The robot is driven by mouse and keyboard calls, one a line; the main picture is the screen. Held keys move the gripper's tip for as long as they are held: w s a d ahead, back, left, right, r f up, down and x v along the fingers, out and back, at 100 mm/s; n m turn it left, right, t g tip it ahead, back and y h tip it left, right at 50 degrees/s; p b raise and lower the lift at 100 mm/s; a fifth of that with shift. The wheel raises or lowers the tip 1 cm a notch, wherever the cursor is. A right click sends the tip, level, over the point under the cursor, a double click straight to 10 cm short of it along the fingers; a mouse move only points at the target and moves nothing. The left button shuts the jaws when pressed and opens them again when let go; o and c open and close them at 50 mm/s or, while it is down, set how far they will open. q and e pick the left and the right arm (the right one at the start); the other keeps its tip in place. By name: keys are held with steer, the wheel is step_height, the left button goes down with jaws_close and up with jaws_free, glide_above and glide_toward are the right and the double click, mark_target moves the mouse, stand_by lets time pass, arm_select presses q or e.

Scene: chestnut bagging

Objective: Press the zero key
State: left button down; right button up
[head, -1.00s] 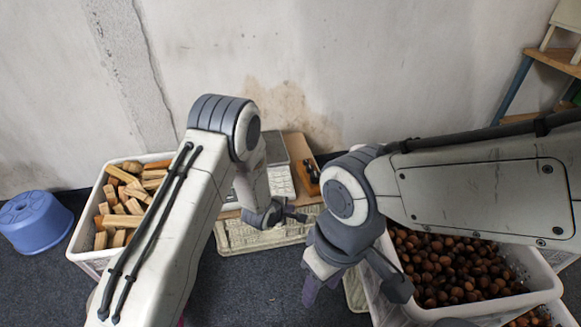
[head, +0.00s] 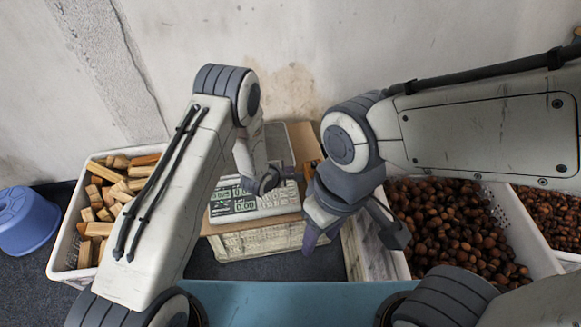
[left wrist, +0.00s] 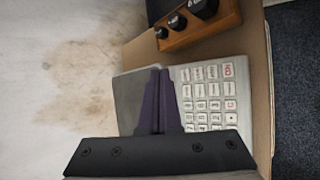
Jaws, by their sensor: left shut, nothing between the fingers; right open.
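A scale (head: 226,215) with a lit green display (head: 235,200) stands on a board over a white crate. Its keypad (left wrist: 208,98) shows in the left wrist view as rows of pale keys, some marked red. The labels are too small to tell which key is the zero key. My left gripper (head: 292,173) is over the scale; in the left wrist view its purple fingers (left wrist: 160,98) are shut and empty, beside the keypad over the plain grey part. Contact cannot be told. My right gripper (head: 352,238) is open and empty, to the right of the scale.
A wooden block with dark weights (left wrist: 198,22) lies beside the scale. A white crate of wood pieces (head: 62,245) stands left, with a blue tub (head: 25,220) beyond. The wall is close behind.

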arm_select(q)
steer(key=shift+w+d, duration=0.15)
steer(key=shift+w, duration=0.35)
arm_select(e)
steer(key=shift+w+a, duration=0.1)
steer(key=shift+w, duration=0.35)
arm_select(q)
steer(key=b, duration=0.7)
glide_above(290, 180)
steer(key=s, duration=0.2)
steer(key=f, duration=0.6)
steer(key=shift+s+a+f, duration=0.15)
steer(key=shift+a+f, duration=0.05)
steer(key=shift+f, duration=0.1)
steer(key=shift+w+f+b, duration=0.35)
steer(key=shift+f, duration=0.5)
arm_select(e)
step_height(290, 180, down, 8)
steer(key=shift+r, duration=0.15)
arm_select(q)
steer(key=shift+f, duration=0.1)
steer(key=shift+w+a+f, duration=0.1)
steer(key=shift+w+f, duration=0.05)
steer(key=shift+f, duration=0.15)
arm_select(e)
steer(key=shift+f, duration=0.25)
